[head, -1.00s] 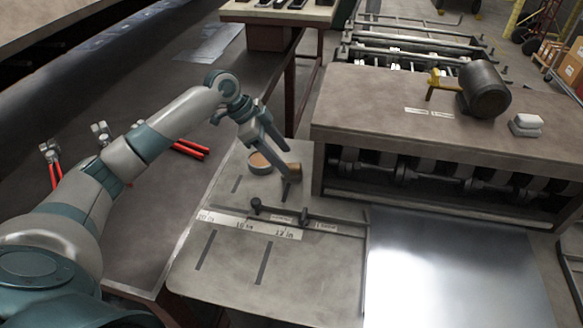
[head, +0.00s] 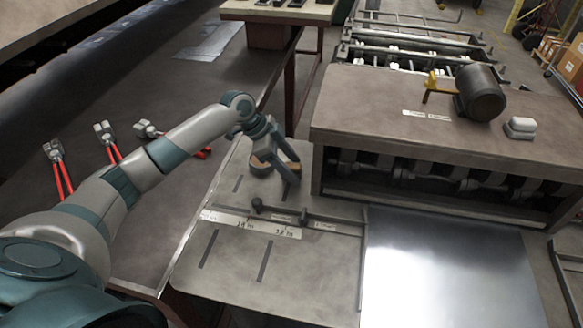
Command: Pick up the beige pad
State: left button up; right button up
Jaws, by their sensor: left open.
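A small tan piece (head: 281,167), which looks like the beige pad, lies on the grey metal table plate beside a shallow round tin (head: 259,169) with a tan top. My left gripper (head: 280,174) is over them, pointing down, with its two fingers spread apart. The fingers hide much of the piece and part of the tin, so I cannot tell whether they touch either one. My right gripper is not in view.
A ruled bar (head: 285,216) crosses the plate just in front. Red-handled tools (head: 108,142) lie on the left.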

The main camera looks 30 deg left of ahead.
aim_at(291, 165)
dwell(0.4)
pick_arm(q)
jog(key=c, duration=1.2)
jog(key=shift+r+b, duration=0.4)
jog(key=shift+r, duration=0.45)
notch_tip(291, 165, up, 8)
jog(key=shift+f+b, duration=0.25)
jog(key=shift+b, duration=0.8)
jog(key=shift+r, duration=0.45)
jog(key=shift+o, duration=0.8)
